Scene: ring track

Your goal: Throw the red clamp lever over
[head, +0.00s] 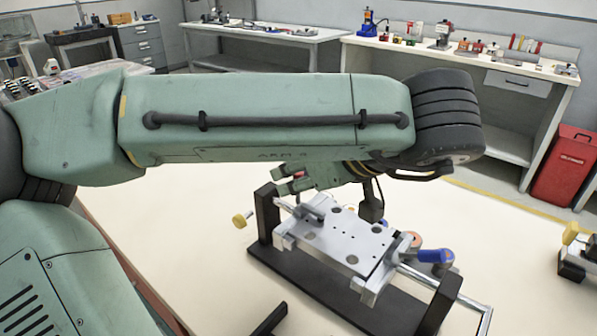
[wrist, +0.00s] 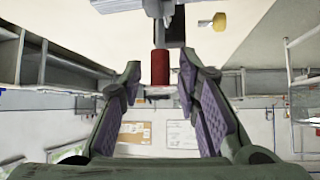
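The red clamp lever shows in the wrist view as a red cylindrical grip (wrist: 160,68), between and slightly beyond my fingertips. My gripper (wrist: 158,80) is open, with purple-padded fingers on both sides of the grip and a visible gap on each side. In the head view my gripper (head: 287,179) is above the left end of a silver carriage plate (head: 335,238) on a black-framed rail fixture.
The fixture has a blue-handled lever (head: 435,256) at its right and a yellow knob (head: 240,220) at its left. Another device with a yellow knob (head: 571,232) stands at the right edge. Workbenches line the back wall.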

